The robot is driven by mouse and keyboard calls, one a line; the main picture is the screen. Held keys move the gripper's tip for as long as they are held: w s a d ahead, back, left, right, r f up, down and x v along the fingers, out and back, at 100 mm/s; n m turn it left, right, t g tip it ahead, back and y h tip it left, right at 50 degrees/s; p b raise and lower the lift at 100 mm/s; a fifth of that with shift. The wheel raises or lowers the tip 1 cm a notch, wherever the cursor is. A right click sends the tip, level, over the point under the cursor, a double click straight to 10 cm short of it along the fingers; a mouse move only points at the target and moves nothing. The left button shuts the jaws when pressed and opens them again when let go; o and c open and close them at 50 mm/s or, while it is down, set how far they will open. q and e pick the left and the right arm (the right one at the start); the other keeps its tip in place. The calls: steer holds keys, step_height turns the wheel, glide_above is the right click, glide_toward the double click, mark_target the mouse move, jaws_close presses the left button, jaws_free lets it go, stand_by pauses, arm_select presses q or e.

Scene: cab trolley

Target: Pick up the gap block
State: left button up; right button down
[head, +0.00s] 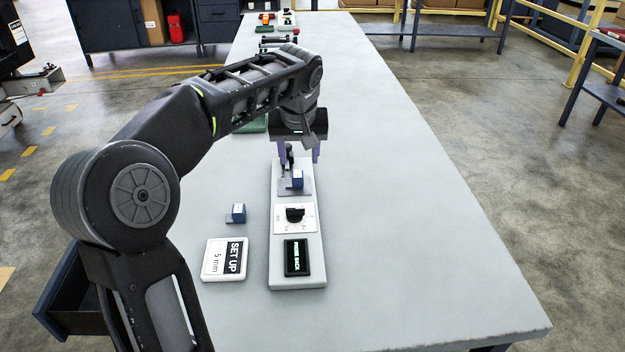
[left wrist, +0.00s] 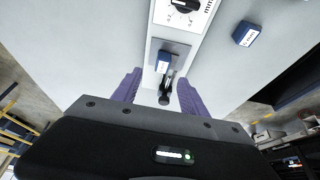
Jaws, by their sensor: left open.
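Two small blue blocks with pale labels are in view; the labels are too small to read, so I cannot tell which is the gap block. One blue block (head: 297,180) sits on the grey plate of the long white panel; it also shows in the left wrist view (left wrist: 163,60). The other blue block (head: 237,213) lies on the table left of the panel; it also shows in the left wrist view (left wrist: 246,34). My left gripper (head: 299,158) is open, its purple fingers pointing down above the panel's far part, around a black lever (left wrist: 168,86). My right gripper is out of view.
The panel (head: 283,240) carries a black knob (head: 295,214) and a small screen (head: 297,257). A "SET UP 5 mm" sign (head: 225,260) lies left of it. A green item (head: 252,125) is partly hidden behind my arm. The table's right side is clear.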

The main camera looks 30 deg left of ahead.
mark_target(298, 174)
arm_select(q)
steer(key=shift+a, duration=0.1)
steer(key=shift+x, duration=1.25)
steer(key=shift+f, duration=0.1)
steer(key=shift+x, duration=2.6)
steer(key=shift+s, duration=0.25)
jaws_close()
